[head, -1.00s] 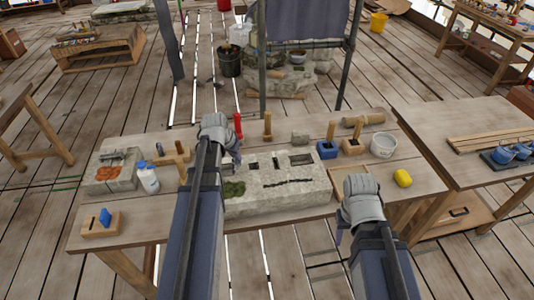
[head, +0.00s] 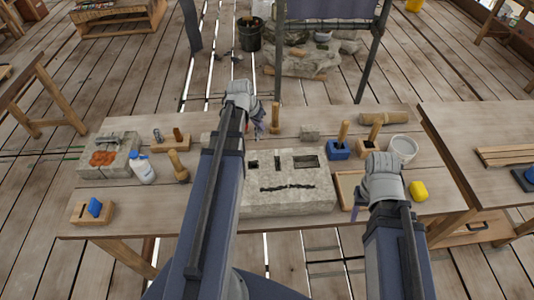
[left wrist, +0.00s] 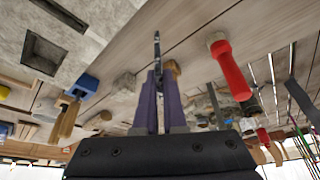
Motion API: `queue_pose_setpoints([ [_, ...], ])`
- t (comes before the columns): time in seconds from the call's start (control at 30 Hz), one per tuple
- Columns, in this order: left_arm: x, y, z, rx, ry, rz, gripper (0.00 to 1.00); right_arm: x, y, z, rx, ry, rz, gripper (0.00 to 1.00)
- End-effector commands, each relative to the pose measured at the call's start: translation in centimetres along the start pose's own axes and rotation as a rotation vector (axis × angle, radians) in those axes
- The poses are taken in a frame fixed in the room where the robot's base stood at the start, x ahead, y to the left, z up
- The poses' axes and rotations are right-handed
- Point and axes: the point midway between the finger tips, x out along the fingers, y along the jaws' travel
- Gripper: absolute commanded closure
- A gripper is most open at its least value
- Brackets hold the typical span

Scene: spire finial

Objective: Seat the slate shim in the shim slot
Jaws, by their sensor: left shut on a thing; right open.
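My left gripper (left wrist: 158,105) is shut on a thin dark piece, seen nearly edge-on, which looks like the slate shim (left wrist: 157,46). In the head view this gripper (head: 259,124) is above the table, behind the stone block (head: 290,203); the shim is too small to make out there. The block's top has a small square hole, a narrow slot (head: 278,161), which looks like the shim slot, and a wide rectangular recess (head: 306,161). The held piece is apart from the block. My right gripper (head: 356,205) is open, right of the block; its fingers are mostly hidden.
A blue holder (head: 339,150), white bucket (head: 403,149) and yellow block (head: 418,190) are at the right. A white bottle (head: 143,170), a mallet (head: 178,166) and a stone with orange patches (head: 108,158) are at the left. A red-handled tool (left wrist: 232,70) is near my left gripper.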

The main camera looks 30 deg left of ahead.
Motion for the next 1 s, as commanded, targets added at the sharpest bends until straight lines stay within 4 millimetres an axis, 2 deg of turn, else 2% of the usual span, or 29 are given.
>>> queue_pose_setpoints([
  [0.2, 0.6, 1.6, 0.4, 0.128, 0.0, 0.056, 1.0, 0.8, -0.1, 0.0, 0.0, 0.0, 0.0, 0.5],
  [0.43, 1.2, 1.7, 0.7, 0.136, 0.0, 0.059, 1.0, 1.3, -0.1, -0.1, 0.0, 0.0, 0.0, 0.5],
  [0.8, 6.0, 1.6, 2.6, 0.135, 0.0, 0.058, 1.0, 6.5, -0.6, -0.4, 0.0, 0.0, 0.0, 0.5],
  [1.0, 6.5, 1.6, 2.9, 0.135, 0.0, 0.058, 1.0, 7.0, -0.7, -0.4, 0.0, 0.0, 0.0, 0.5],
])
